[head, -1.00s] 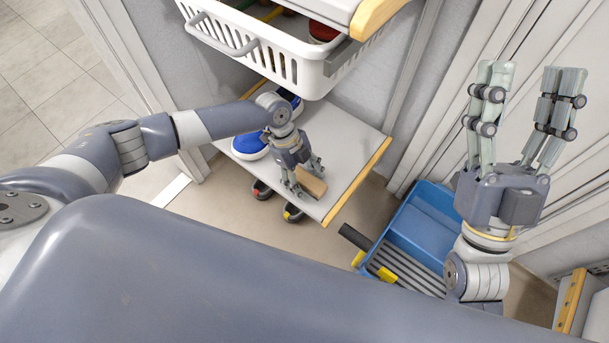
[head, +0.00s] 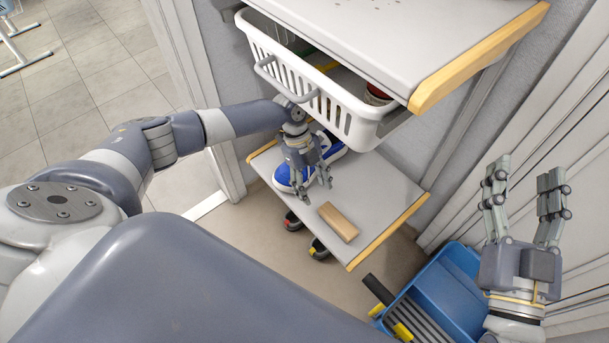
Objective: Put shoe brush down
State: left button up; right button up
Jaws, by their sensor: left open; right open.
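The shoe brush (head: 338,221), a tan wooden block, lies on the white lower shelf (head: 385,190) near its front edge. My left gripper (head: 316,190) is open and empty, just behind and to the left of the brush, apart from it. It is above the shelf, in front of the blue shoes (head: 290,176), which it partly hides. My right gripper (head: 524,180) is open and empty, raised at the right with its fingers pointing up. The brush's underside is hidden.
A white slotted basket (head: 330,100) hangs above the shelf, under a grey top shelf (head: 400,30) with a wooden edge. A blue tub (head: 445,295) with a dark-handled tool stands on the floor at right. The shelf right of the brush is clear.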

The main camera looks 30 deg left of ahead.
pick_arm(q)
jog(key=shift+w+a, duration=0.35)
jog(key=shift+a, duration=0.5)
jog(key=shift+w+a, duration=0.3)
jog(key=shift+a, duration=0.55)
